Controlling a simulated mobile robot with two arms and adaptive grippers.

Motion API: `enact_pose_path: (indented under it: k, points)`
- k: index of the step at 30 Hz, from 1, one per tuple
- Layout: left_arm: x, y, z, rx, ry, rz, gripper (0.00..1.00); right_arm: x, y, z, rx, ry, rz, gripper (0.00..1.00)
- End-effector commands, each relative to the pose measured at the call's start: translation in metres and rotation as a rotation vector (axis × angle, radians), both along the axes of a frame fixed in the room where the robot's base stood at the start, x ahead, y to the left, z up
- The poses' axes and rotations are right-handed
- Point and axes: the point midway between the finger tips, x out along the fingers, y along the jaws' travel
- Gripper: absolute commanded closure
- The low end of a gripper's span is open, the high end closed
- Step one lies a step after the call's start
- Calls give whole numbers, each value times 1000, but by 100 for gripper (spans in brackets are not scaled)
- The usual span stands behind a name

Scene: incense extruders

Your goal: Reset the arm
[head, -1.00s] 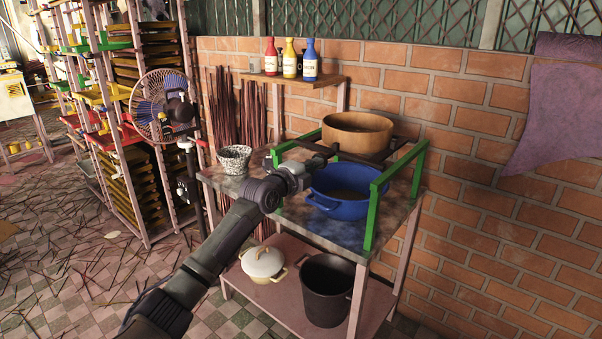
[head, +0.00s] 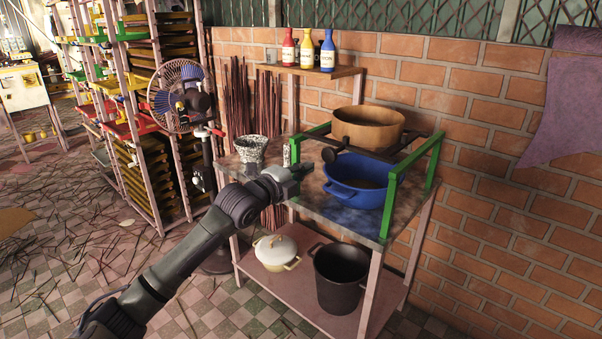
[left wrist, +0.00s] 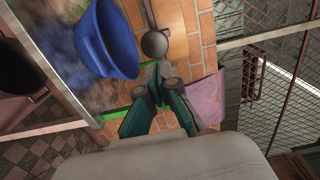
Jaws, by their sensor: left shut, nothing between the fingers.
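My left gripper (head: 304,170) reaches in from the left in the head view, at the near left edge of the table (head: 300,196). It is shut and empty, left of the blue pot (head: 362,184) and apart from it in the left wrist view. Its fingers (left wrist: 160,72) meet at the tips in the left wrist view, where the blue pot (left wrist: 106,40) shows at upper left. My right gripper is in neither view.
A green frame (head: 398,186) stands around the blue pot, with a wooden bowl (head: 367,128) behind. A speckled cup (head: 251,153) stands at the table's left. A cream pot (head: 276,252) and black bucket (head: 341,277) sit on the lower shelf. A fan (head: 181,95) stands left.

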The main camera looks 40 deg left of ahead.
Motion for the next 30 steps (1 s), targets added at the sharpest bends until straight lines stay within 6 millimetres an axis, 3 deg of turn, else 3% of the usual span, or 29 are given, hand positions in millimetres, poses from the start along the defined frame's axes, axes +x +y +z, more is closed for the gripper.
enact_pose_path:
  k: [10, 23, 26, 29, 30]
  points:
    - [-13, 0, 1, -1, 0, 0, 100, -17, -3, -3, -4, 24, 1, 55]
    - [-13, 0, 0, -2, 1, 0, 100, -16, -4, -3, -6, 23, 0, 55]
    - [-10, 4, -14, -31, 24, 11, 100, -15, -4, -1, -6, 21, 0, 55]
    - [-7, 14, -56, -109, 88, 48, 100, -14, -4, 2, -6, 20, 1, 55]
    - [-6, 19, -80, -154, 124, 71, 100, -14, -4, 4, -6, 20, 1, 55]
